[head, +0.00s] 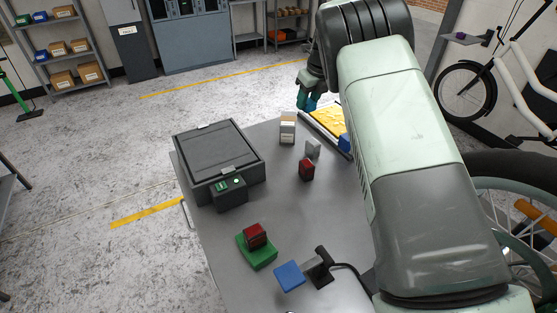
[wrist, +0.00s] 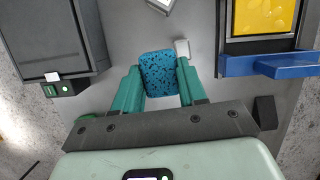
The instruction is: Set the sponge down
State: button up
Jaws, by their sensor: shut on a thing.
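The sponge (wrist: 158,76) is blue with dark specks. In the wrist view it sits between the two teal fingers of my gripper (wrist: 159,68), which is shut on it. In the head view my gripper (head: 306,99) is by the far edge of the grey table (head: 322,218), partly hidden behind my arm. The sponge is hard to make out there. The wrist view shows the grey tabletop beyond the sponge; its exact height over the table cannot be told.
A dark lidded box (head: 218,158) stands at the table's left. A small carton (head: 288,128), a red block (head: 307,170) and a yellow panel (head: 328,118) are near the far end. A red block on a green one (head: 262,254) and a blue block (head: 289,276) are nearer.

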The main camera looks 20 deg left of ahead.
jog(key=s+a, duration=0.2)
jog(key=a, duration=0.6)
jog(key=shift+m, duration=0.3)
jog(key=f, duration=1.6)
jog(key=shift+s+a+f, duration=0.2)
jog(key=shift+s+f, duration=0.05)
jog(key=shift+f, duration=2.15)
jog(key=shift+f, duration=0.15)
jog(key=o, duration=1.1)
jog(key=v, duration=1.2)
